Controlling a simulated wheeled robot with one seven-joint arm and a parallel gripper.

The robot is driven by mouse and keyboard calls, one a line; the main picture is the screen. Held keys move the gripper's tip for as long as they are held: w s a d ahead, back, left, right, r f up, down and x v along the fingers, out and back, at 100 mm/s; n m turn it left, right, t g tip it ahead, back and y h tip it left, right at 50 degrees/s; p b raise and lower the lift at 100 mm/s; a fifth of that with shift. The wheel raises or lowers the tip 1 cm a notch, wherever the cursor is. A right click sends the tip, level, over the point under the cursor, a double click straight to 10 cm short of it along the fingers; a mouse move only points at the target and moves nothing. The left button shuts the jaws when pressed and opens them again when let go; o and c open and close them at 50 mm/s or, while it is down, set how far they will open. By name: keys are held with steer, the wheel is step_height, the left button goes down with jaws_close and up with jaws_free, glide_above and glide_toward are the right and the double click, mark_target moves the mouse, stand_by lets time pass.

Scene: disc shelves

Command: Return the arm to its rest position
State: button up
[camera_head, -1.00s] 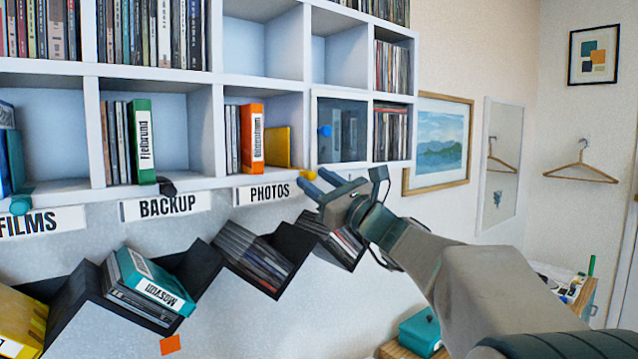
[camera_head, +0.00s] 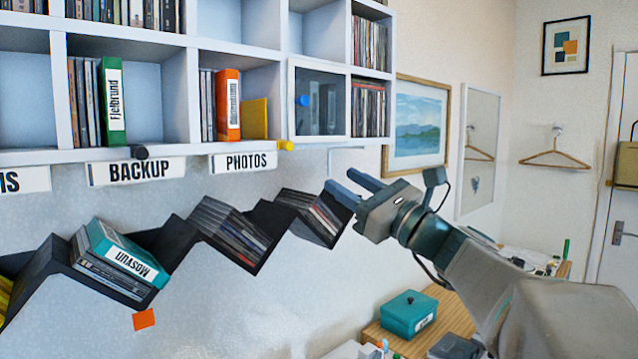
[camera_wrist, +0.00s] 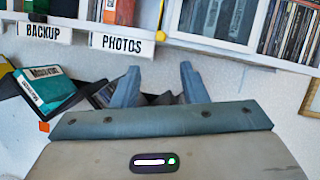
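My gripper (camera_head: 350,188) is in front of the right end of the black zigzag rack (camera_head: 262,215), below the glass-fronted compartment of the white shelf (camera_head: 200,148). In the wrist view its two blue fingers (camera_wrist: 155,88) stand apart with nothing between them, so it is open and empty. My arm reaches up from the lower right. Whether the fingertips touch the rack cannot be told, but they appear clear of it.
A teal case marked MOSVUN (camera_head: 125,255) leans in the rack. Shelf labels read BACKUP (camera_head: 137,171) and PHOTOS (camera_head: 243,161). A teal box (camera_head: 408,313) stands on a wooden desk (camera_head: 455,318) below my arm. A framed picture (camera_head: 416,128) hangs right of the shelf.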

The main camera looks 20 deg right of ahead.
steer(key=shift+s+d, duration=0.1)
steer(key=shift+s, duration=0.1)
steer(key=s+a+f+n+g+h, duration=0.1)
steer(key=s+a+f+n+g, duration=0.1)
steer(key=a+f+n+g, duration=0.35)
steer(key=s+a+f+n+g+h, duration=0.1)
steer(key=s+a+f+n+g, duration=0.15)
steer(key=f, duration=0.55)
steer(key=s+a+f+n+g, duration=0.3)
steer(key=a+f, duration=0.1)
steer(key=f, duration=0.3)
steer(key=s+d+f+n+g+h, duration=0.2)
steer(key=s+d+f+n+h, duration=0.1)
steer(key=s+f+n+h, duration=0.2)
steer(key=s+d+f+n+g+h, duration=0.2)
steer(key=s+f+n+h, duration=0.3)
steer(key=f+n, duration=0.5)
step_height(320, 180, down, 2)
steer(key=shift+s+d+f, duration=0.2)
steer(key=shift+s+d, duration=0.55)
steer(key=shift+s, duration=0.45)
steer(key=shift+a, duration=0.1)
